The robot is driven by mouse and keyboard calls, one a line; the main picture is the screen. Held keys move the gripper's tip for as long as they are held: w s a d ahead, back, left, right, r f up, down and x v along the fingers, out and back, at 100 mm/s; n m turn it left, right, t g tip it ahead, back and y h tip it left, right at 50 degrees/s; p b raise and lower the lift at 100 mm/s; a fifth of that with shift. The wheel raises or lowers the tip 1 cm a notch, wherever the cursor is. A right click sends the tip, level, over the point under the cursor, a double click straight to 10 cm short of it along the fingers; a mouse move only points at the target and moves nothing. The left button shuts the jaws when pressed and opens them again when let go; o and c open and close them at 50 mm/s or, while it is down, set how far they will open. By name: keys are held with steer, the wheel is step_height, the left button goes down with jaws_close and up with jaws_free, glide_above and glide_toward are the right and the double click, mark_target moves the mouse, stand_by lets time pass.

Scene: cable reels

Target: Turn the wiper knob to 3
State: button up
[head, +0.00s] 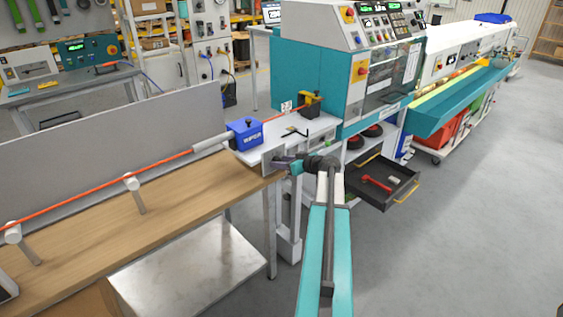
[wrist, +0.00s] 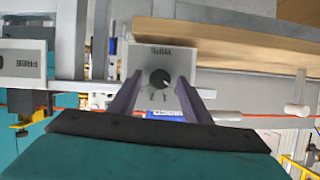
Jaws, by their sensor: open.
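My gripper (wrist: 159,84) is open, with one finger on each side of the knob in the picture. I cannot tell whether the fingers reach it or stop short. In the head view, my gripper (head: 275,163) is at the grey plate below the blue wiper block (head: 245,135); the knob is hidden there. The number it points to is not legible.
The wooden bench (head: 150,215) with the orange cable (head: 90,188) on posts lies to the left. A teal machine (head: 310,80) stands behind. An open dark drawer (head: 400,190) holding a red tool is to the right. Floor at the right front is clear.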

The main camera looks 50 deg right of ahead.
steer(key=c, duration=1)
steer(key=shift+c, duration=0.2)
